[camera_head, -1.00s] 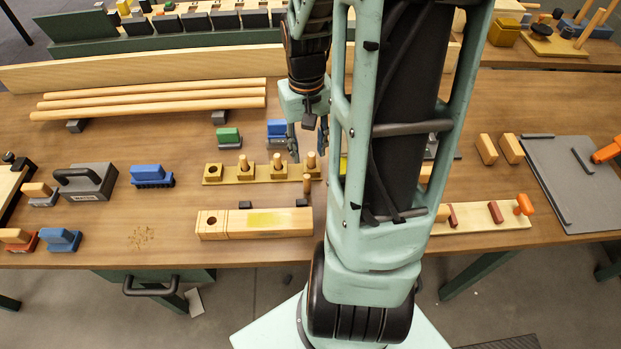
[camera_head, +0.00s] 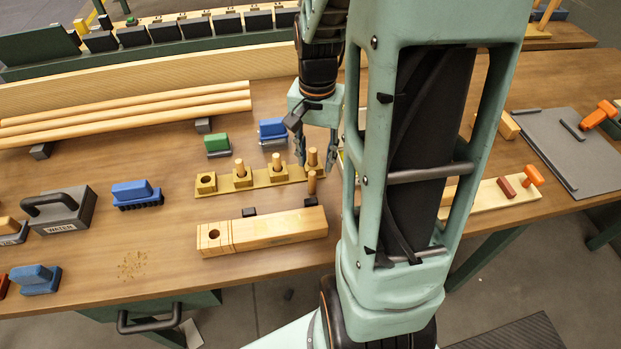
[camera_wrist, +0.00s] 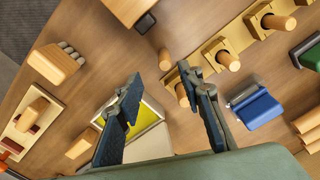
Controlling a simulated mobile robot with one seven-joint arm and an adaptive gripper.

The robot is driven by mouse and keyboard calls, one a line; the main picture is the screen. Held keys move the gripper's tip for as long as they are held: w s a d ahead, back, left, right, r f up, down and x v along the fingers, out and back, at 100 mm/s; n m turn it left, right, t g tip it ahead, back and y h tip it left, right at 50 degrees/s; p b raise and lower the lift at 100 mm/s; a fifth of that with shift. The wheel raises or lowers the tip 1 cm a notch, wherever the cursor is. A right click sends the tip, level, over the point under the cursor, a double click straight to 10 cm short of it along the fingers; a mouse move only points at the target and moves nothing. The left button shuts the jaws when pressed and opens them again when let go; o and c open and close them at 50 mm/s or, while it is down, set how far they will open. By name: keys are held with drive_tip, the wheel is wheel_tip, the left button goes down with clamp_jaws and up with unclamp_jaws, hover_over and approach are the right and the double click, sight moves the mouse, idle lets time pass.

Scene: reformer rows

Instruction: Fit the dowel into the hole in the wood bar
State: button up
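The light wood bar (camera_head: 275,234) lies on the bench with a round dark hole (camera_head: 214,234) near its left end. Its end shows at the top of the wrist view (camera_wrist: 128,8). A short dowel (camera_head: 311,184) stands alone between the bar and the dowel rack; it also shows in the wrist view (camera_wrist: 165,60). The rack (camera_head: 221,185) has an empty holed block at left and dowels in its other blocks. My gripper (camera_head: 317,160) is open and empty, above the bench near the rack's right end. In the wrist view its fingers (camera_wrist: 165,108) are spread, the right one beside the rack's end dowel (camera_wrist: 182,94).
Blue (camera_head: 272,130) and green (camera_head: 217,145) brushes lie behind the rack. Long rods (camera_head: 130,110) rest at back left. A water box (camera_head: 62,212) and another blue brush (camera_head: 136,193) stand left. A grey board (camera_head: 560,150) lies right. Bench left of the bar is mostly clear.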

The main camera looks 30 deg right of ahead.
sight(312, 173)
drive_tip(key=f, duration=0.7)
drive_tip(key=shift+w+a+f, duration=0.1)
drive_tip(key=shift+w+a, duration=0.15)
drive_tip(key=shift+a, duration=0.05)
drive_tip(key=shift+c, duration=0.7)
clamp_jaws()
